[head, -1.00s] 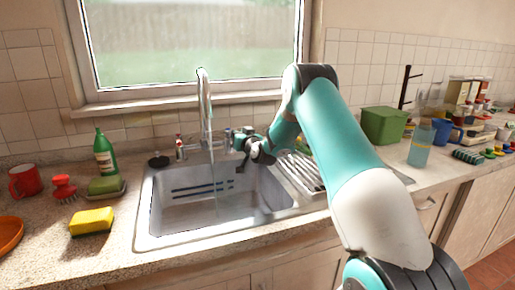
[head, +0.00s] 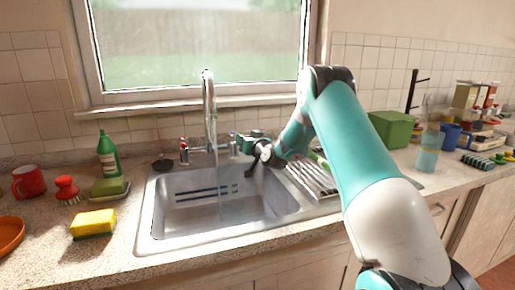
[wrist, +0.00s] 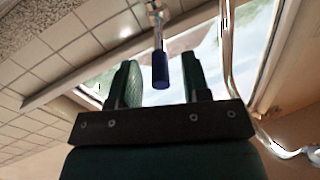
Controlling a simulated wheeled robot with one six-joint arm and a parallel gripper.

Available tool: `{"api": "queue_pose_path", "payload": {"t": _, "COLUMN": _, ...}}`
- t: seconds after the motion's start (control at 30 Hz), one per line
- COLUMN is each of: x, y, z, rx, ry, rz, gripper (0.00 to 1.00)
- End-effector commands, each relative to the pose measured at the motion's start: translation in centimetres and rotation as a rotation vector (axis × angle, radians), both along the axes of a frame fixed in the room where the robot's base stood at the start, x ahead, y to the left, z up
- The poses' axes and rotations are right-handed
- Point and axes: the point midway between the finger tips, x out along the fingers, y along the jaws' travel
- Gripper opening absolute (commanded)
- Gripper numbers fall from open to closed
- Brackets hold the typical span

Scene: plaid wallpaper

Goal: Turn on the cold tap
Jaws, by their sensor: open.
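The chrome tap (head: 209,105) stands behind the sink, its tall spout curving over the basin (head: 180,215). A thin clear stream hangs below the spout. The hot handle, red-marked (head: 184,146), is on the tap's left. The blue-tipped cold handle (wrist: 160,70) shows in the wrist view between my fingers, with clear gaps on both sides. My gripper (wrist: 158,82) is open around that handle's end and holds nothing. In the head view my gripper (head: 250,158) is at the tap's right side, partly covering the cold handle.
A window (head: 200,50) and sill (head: 150,109) are close behind the tap. A ribbed drainer (head: 312,178) and green box (head: 392,128) are on the right. A green bottle (head: 107,160), red mug (head: 28,182) and yellow sponge (head: 93,222) stand left. The basin is empty.

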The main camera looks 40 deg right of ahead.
Motion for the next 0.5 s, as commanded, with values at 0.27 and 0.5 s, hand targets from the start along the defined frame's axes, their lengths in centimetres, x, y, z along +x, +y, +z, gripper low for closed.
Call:
{"api": "queue_pose_path", "payload": {"t": 0.27, "x": -6.0, "y": 0.7, "z": -0.6, "rx": 0.002, "ry": 0.0, "rz": -0.006, "gripper": 0.43}}
{"api": "queue_pose_path", "payload": {"t": 0.5, "x": -12.0, "y": 1.6, "z": -0.7, "rx": 0.001, "ry": 0.0, "rz": -0.006, "gripper": 0.43}}
